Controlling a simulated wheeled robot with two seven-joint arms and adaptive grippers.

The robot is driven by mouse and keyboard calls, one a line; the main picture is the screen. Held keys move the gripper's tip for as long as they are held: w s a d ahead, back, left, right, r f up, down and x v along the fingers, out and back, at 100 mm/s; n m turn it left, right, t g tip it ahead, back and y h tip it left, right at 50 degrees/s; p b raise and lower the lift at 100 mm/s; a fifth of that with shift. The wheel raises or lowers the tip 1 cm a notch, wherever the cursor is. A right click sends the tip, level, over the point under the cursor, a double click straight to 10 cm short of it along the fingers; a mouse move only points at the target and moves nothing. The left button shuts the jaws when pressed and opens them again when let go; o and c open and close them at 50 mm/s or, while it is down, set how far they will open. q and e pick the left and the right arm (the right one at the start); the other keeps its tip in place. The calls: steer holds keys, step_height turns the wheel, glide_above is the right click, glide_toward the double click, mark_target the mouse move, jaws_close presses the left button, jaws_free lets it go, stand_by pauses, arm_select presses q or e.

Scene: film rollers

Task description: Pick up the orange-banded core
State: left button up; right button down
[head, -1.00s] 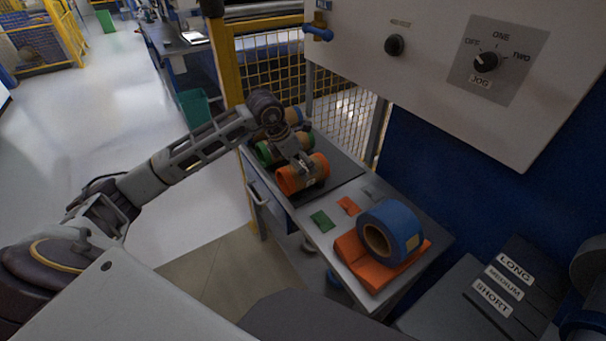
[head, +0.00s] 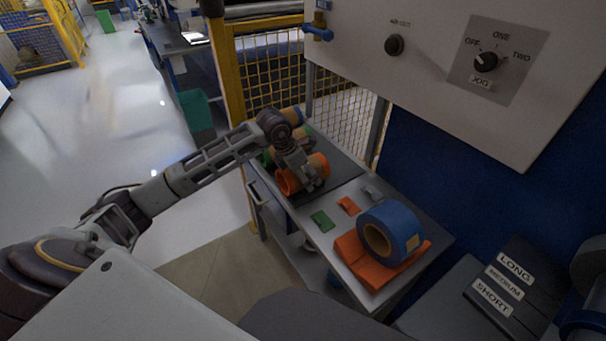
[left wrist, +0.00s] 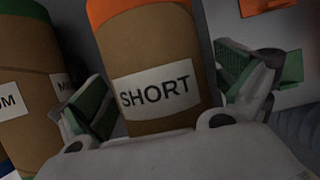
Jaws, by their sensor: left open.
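The orange-banded core (head: 318,164) lies on its side on the dark mat of the small table, its open orange end facing left in the head view. In the left wrist view the core (left wrist: 150,55) shows brown with a SHORT label and an orange band at the top. My left gripper (head: 305,180) is open over it, and the wrist view shows its fingers (left wrist: 162,95) on either side of the core. I cannot tell whether the fingers touch it. My right gripper is not in view.
A green-banded core (head: 268,157) lies just behind, with a blue-banded core (head: 294,116) farther back. A blue roll (head: 402,222) sits on an orange cloth (head: 352,252) at the table's front. Small green (head: 322,221) and orange (head: 348,206) patches lie between. A control panel (head: 440,60) overhangs the right.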

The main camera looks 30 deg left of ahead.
arm_select(q)
steer(key=shift+c, duration=0.3)
steer(key=c, duration=1.3)
steer(key=shift+o, duration=0.2)
steer(key=shift+r, duration=0.1)
steer(key=shift+r, duration=4.95)
